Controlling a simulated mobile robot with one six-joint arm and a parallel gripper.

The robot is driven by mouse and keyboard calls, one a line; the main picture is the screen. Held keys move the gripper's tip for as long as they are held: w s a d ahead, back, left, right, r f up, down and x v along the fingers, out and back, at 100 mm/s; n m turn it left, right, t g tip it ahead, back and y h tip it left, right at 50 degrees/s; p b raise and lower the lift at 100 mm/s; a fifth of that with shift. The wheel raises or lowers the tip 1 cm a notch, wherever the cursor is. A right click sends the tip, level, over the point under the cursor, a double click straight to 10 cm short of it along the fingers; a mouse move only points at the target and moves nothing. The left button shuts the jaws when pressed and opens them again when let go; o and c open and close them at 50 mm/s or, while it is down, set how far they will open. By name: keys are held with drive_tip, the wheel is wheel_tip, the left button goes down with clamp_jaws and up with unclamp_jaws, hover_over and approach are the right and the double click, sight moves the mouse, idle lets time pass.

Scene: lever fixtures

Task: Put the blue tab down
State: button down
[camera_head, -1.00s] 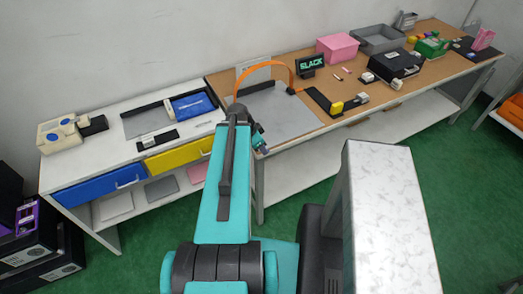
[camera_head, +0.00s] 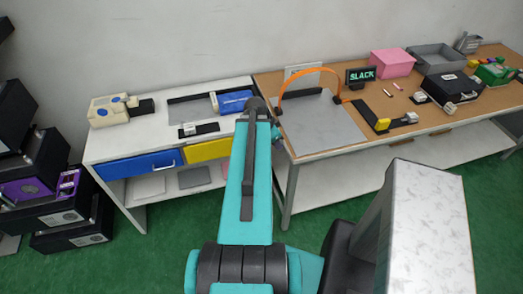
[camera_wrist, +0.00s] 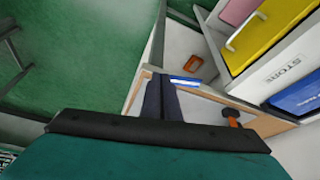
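A blue piece also shows at the right edge of the wrist view (camera_wrist: 300,95), beside a STORE label. A small blue-and-white strip (camera_wrist: 186,81) shows just right of my fingertips; I cannot tell whether either is the blue tab. My gripper's dark fingers (camera_wrist: 161,82) are close together in the wrist view, with nothing seen between them. In the head view the gripper is hidden by my arm.
The left table has a blue drawer (camera_head: 140,164) and a yellow drawer (camera_head: 208,150). A cream block fixture (camera_head: 113,110) and a black bar with a white block (camera_head: 198,130) stand on top. An orange arch (camera_head: 310,73) rises from the right table. Black boxes stack at far left.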

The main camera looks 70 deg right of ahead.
drive_tip(key=w+a+r+n+t+b, duration=0.2)
drive_tip(key=w+a+n, duration=0.3)
drive_tip(key=w, duration=0.7)
drive_tip(key=w+a+r+n+t+b, duration=0.1)
drive_tip(key=w+a+r+n+b, duration=0.15)
drive_tip(key=w+a, duration=0.75)
drive_tip(key=w+a+r+n+t+b, duration=0.15)
drive_tip(key=w+n, duration=0.35)
drive_tip(key=w, duration=1)
drive_tip(key=w+a+r+n+t+y+b, duration=0.1)
drive_tip(key=w+a+r+n+b, duration=0.15)
drive_tip(key=w+a, duration=0.55)
drive_tip(key=w+a+r+n+t+b, duration=0.1)
drive_tip(key=w+a+r+n, duration=0.3)
drive_tip(key=a, duration=0.9)
drive_tip(key=w+a+r+n+y+b, duration=0.1)
drive_tip(key=w+a+n, duration=0.1)
drive_tip(key=a, duration=0.7)
drive_tip(key=w+a+r+n+y+b, duration=0.1)
drive_tip(key=a+n, duration=0.3)
drive_tip(key=a, duration=0.6)
drive_tip(key=shift+w+a+r+n+t+y, duration=0.25)
drive_tip(key=shift+w+r+n+t+y, duration=0.1)
drive_tip(key=shift+w+r, duration=0.3)
